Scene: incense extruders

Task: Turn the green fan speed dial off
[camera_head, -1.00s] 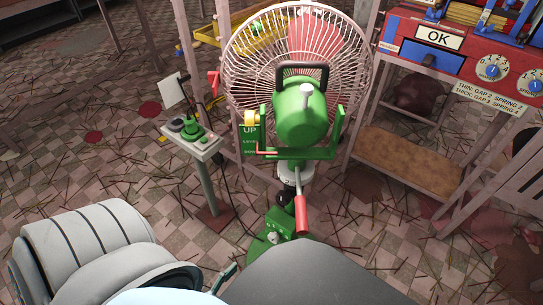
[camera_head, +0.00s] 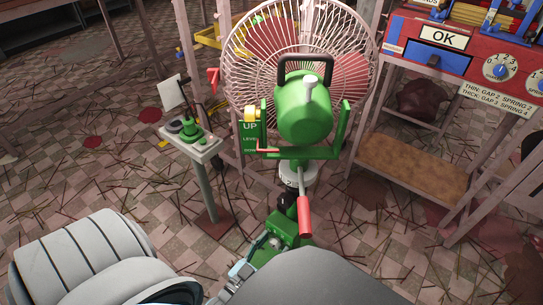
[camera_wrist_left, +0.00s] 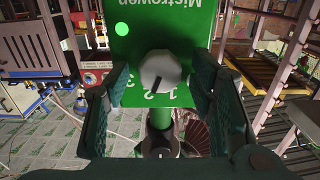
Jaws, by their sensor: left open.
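The green fan (camera_head: 303,115) stands upright in the middle of the head view. Its green base box (camera_head: 283,228) carries a pale speed dial (camera_head: 274,241), partly hidden by my arm. In the left wrist view the dial (camera_wrist_left: 160,70) is a pale round knob with a dark pointer slanting to the lower left, roughly toward the 2. The green panel (camera_wrist_left: 185,30) shows upside-down lettering and a bright green dot. My left gripper (camera_wrist_left: 160,84) is open, with one finger on each side of the dial; contact cannot be told. In the head view it (camera_head: 246,266) is beside the base.
A small pedestal with a control panel (camera_head: 192,143) stands left of the fan. Thin sticks litter the checkered floor.

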